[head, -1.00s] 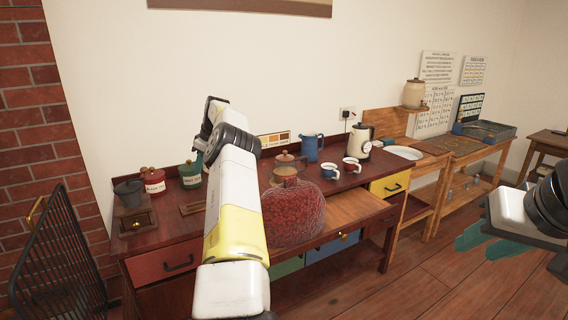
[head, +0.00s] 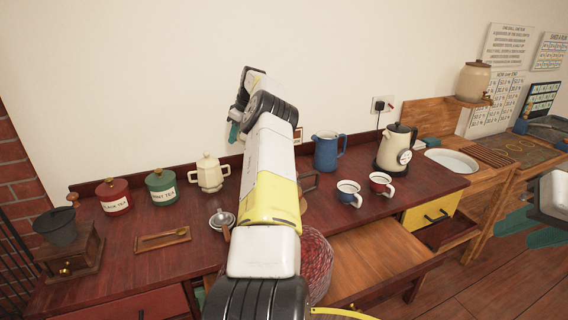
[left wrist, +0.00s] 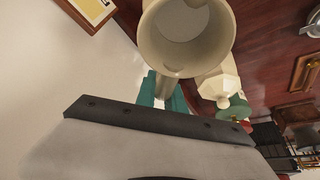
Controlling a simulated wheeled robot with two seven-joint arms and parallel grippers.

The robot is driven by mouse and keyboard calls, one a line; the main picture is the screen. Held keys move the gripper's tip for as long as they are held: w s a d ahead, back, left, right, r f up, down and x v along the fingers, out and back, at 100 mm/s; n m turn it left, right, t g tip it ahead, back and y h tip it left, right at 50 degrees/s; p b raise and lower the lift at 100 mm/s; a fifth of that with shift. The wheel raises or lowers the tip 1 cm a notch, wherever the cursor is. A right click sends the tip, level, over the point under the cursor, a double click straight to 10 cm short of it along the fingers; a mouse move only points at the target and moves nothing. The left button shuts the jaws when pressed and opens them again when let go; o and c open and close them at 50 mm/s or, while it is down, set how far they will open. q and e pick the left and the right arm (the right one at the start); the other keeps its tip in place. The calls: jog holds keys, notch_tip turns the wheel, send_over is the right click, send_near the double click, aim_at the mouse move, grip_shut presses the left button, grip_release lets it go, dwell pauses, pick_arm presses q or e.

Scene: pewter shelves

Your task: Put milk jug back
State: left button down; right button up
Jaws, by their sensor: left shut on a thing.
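The milk jug, a cream vessel (left wrist: 185,35), shows in the left wrist view with its open mouth towards the camera. The teal fingers of my left gripper (left wrist: 165,92) are shut on its handle. In the head view my left gripper (head: 235,132) is raised above the back of the desk near the wall. My own arm hides the jug there. A lidded cream pot (head: 211,173) stands on the desk below and left of that gripper. My right gripper (head: 527,229) is at the right edge, with its teal fingers apart and nothing between them.
Red (head: 114,197) and green (head: 161,187) canisters and a grinder (head: 70,255) stand left. A wooden drawer or board (head: 370,262) juts out in front. My arm covers the middle.

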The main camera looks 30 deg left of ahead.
pick_arm(q)
notch_tip(320, 180, down, 9)
jog(key=shift+f, duration=0.2)
dwell(0.3)
jog(key=c, duration=1.4)
grip_release()
jog(key=shift+f, duration=0.15)
jog(key=shift+c, duration=0.2)
